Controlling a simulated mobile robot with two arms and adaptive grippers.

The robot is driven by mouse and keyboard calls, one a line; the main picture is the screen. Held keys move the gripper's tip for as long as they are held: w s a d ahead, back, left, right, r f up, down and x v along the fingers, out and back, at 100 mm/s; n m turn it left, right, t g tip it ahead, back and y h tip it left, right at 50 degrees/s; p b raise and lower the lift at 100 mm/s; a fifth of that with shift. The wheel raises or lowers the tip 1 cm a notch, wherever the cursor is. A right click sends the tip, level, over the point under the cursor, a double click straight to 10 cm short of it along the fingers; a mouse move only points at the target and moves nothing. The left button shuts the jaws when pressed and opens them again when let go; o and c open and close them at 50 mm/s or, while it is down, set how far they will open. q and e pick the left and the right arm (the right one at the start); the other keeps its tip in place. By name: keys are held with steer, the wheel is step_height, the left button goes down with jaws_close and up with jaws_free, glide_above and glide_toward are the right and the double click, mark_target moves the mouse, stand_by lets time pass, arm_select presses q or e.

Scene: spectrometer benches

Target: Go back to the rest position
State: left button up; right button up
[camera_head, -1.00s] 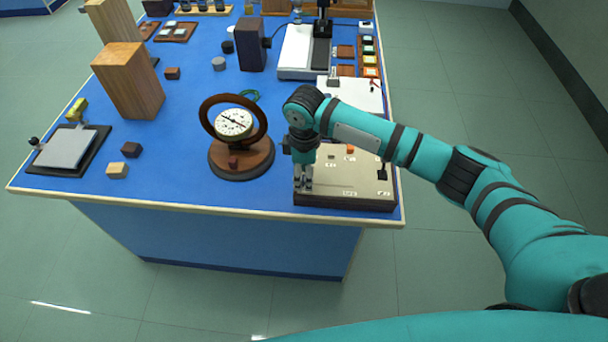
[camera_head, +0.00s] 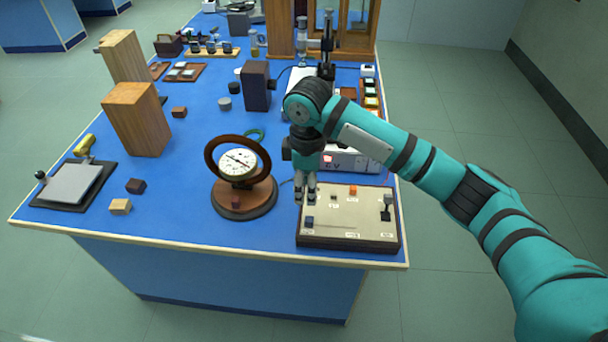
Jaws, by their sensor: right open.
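My right gripper (camera_head: 306,197) points down above the left back part of a beige control panel (camera_head: 345,227) in the head view. It is open, with nothing between its fingers. The panel has an orange button (camera_head: 353,190), a dark blue block-like knob (camera_head: 309,222) and a dark lever (camera_head: 386,212) at its right side. Whether the fingertips touch the panel cannot be told. My right arm reaches in from the right edge. My left gripper is not in view.
A round dial gauge on a wooden stand (camera_head: 245,197) stands just left of the panel. Wooden blocks (camera_head: 138,118), a tablet-like plate (camera_head: 74,183) and small cubes lie further left. Instruments crowd the back of the blue bench (camera_head: 190,213). The floor on the right is clear.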

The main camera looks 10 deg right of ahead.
steer(key=s+a+f+m+t+y, duration=0.1)
steer(key=s+a+f+m+y, duration=0.35)
steer(key=s+f, duration=0.65)
steer(key=s+d+f+m+t+h, duration=0.3)
steer(key=s+d+m, duration=0.5)
steer(key=s+d, duration=0.8)
step_height(320, 180, down, 24)
steer(key=s+g+h, duration=0.1)
steer(key=g, duration=0.1)
steer(key=s+d+f+g, duration=0.1)
steer(key=s+d+f, duration=0.1)
steer(key=s+f, duration=1.5)
steer(key=shift+d, duration=0.25)
